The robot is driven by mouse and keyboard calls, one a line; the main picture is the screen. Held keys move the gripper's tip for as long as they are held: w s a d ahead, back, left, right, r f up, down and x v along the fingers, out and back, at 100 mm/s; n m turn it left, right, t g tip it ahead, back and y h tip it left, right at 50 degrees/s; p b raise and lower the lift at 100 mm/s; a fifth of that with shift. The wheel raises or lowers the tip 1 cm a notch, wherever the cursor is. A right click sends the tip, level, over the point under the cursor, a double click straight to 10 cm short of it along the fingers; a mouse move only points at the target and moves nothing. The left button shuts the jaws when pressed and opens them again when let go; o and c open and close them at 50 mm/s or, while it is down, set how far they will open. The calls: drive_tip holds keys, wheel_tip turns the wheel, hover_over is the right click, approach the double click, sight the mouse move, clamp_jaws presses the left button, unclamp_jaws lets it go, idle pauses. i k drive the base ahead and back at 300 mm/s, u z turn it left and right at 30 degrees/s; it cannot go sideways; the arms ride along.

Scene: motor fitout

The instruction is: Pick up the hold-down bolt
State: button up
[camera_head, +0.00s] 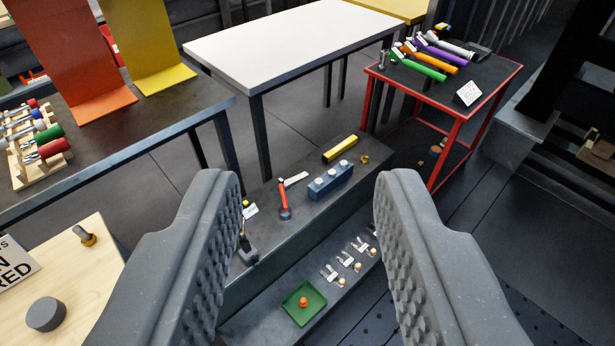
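My gripper (308,190) is open and empty, its two grey ribbed fingers wide apart in the foreground. A small brass-coloured piece (364,159) sits at the far end of the dark bench (300,222), seen between the fingers. Several small pieces with labels (346,261) are on the lower ledge. I cannot tell for sure which one is the hold-down bolt. My gripper touches none of these.
The bench holds a red-handled hammer (284,200), a blue block with pale round tops (330,181) and a yellow bar (340,148). A green tray (303,303) lies lower. A red-framed cart (433,102) carries colourful tools. The white table (290,40) is bare.

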sight(318, 182)
drive_tip(key=z, duration=0.55)
drive_tip(key=i, duration=0.15)
drive_tip(key=z, duration=3.35)
drive_tip(key=k, duration=0.75)
drive_tip(key=z, duration=0.25)
